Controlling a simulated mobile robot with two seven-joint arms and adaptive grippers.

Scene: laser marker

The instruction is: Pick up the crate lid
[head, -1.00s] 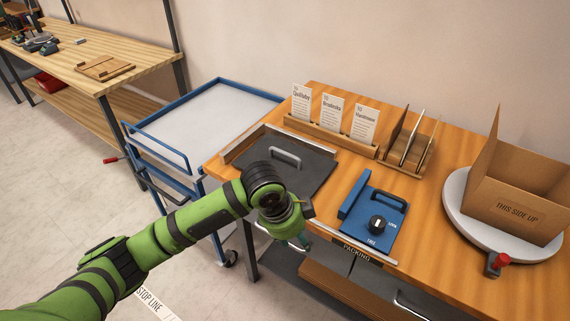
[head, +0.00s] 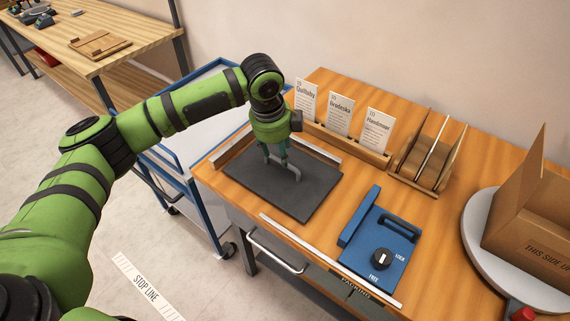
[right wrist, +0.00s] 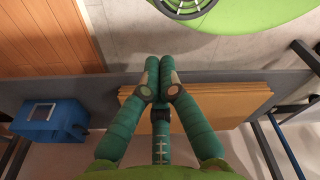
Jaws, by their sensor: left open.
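The crate lid looks to be the flat dark grey panel (head: 250,187) with a raised grey handle (head: 297,174), lying at the left end of the wooden bench in the head view. My left gripper (head: 277,160) points down over the middle of the lid, with its teal fingers open at the handle. The fingers and wrist hide part of the handle, and I cannot tell whether they touch it. My right gripper (right wrist: 161,88) shows only in the right wrist view. Its fingers lie close together, and I cannot tell whether it is open or shut.
Right of the lid are a blue plate with a knob (head: 373,250), a card holder (head: 345,143), a wooden rack (head: 420,170) and an open cardboard box (head: 535,225) on a round turntable. A blue cart (head: 207,180) stands to the left. Flat cardboard (right wrist: 235,100) lies below my right gripper.

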